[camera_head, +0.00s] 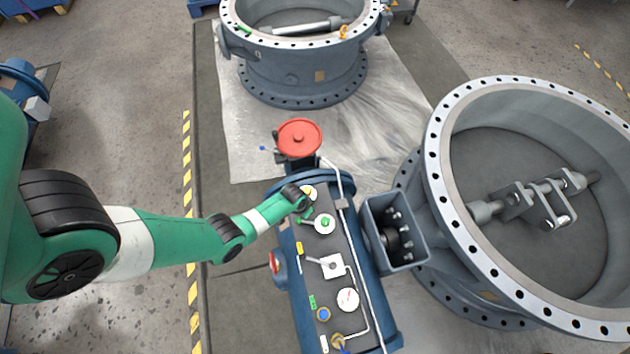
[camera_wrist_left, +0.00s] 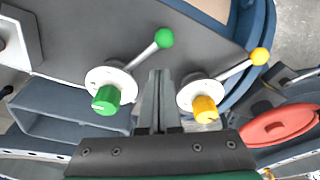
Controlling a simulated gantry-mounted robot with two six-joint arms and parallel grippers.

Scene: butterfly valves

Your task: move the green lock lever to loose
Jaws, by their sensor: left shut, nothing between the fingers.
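The green lock lever is on the dark panel of the blue actuator, with a white round base, a green hub and a thin rod ending in a green ball. Its hub shows in the head view (camera_head: 325,222), and its ball end in the left wrist view (camera_wrist_left: 165,38). In the wrist view the rod points up and right from the hub. My left gripper (camera_wrist_left: 159,74) is shut and empty, between the green lever and the yellow lever (camera_wrist_left: 205,106), with its tips a little below the green ball. In the head view my wrist hides its fingers. My right gripper is out of view.
A red handwheel (camera_head: 299,138) stands beyond the panel. A white square-based lever (camera_head: 332,266) and several small dials are on the near part of the panel. A large flanged valve (camera_head: 436,180) rises on the right, another (camera_head: 300,92) stands behind.

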